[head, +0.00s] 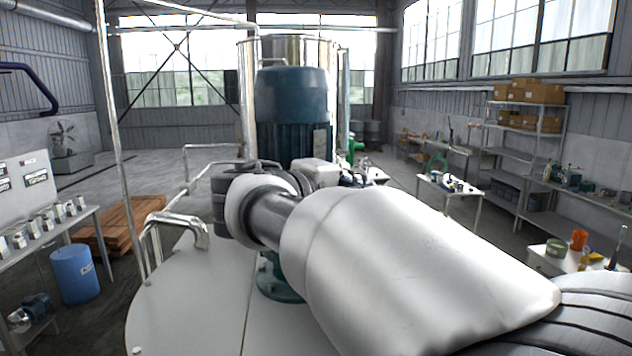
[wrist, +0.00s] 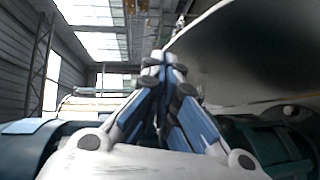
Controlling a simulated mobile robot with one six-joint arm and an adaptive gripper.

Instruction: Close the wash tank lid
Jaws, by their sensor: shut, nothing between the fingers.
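The pale round tank top (head: 190,300) fills the lower middle of the head view. A seam runs across it, and a bent metal handle (head: 175,225) stands near its left edge. In the wrist view a broad pale plate with a curved edge (wrist: 235,55) slants at the upper right; I cannot tell whether it is the lid. My gripper (wrist: 162,60) is shut and empty, its fingertips together left of this plate. I cannot tell whether they touch it. In the head view my arm crosses above the tank top and hides part of it.
A tall blue-green motor (head: 290,115) stands on the tank top behind my wrist. A thin upright pole (head: 117,130) and a rail (head: 190,170) are at the left. A blue drum (head: 75,273) and side tables (head: 450,190) stand around the tank.

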